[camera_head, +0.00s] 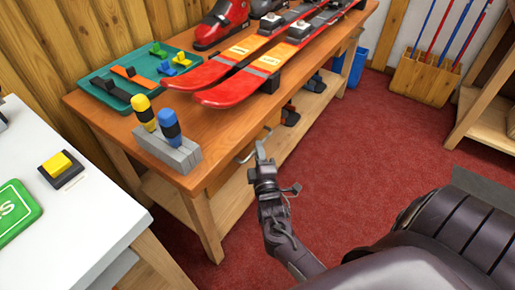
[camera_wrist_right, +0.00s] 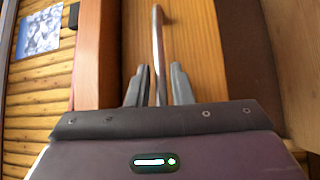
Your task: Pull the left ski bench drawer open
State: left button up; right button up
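The ski bench (camera_head: 238,112) is a wooden table with an overhanging top. A metal bar handle (camera_head: 246,153) shows below its front edge. In the right wrist view the handle (camera_wrist_right: 158,50) stands in front of a plain wooden drawer front (camera_wrist_right: 195,45). My right gripper (camera_head: 261,150) is at this handle. In the right wrist view, its two grey fingers (camera_wrist_right: 160,86) are apart, one on each side of the bar, with small gaps showing. The drawer front is mostly hidden under the top in the head view, and I cannot tell whether it stands out. My left gripper is not in view.
A white table (camera_head: 80,225) is at the left. Red carpet (camera_head: 345,150) is open in front of the bench.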

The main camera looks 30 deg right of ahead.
jog(key=shift+x, duration=1.05)
jog(key=shift+c, duration=0.3)
grip_shut()
jog(key=shift+s, duration=0.1)
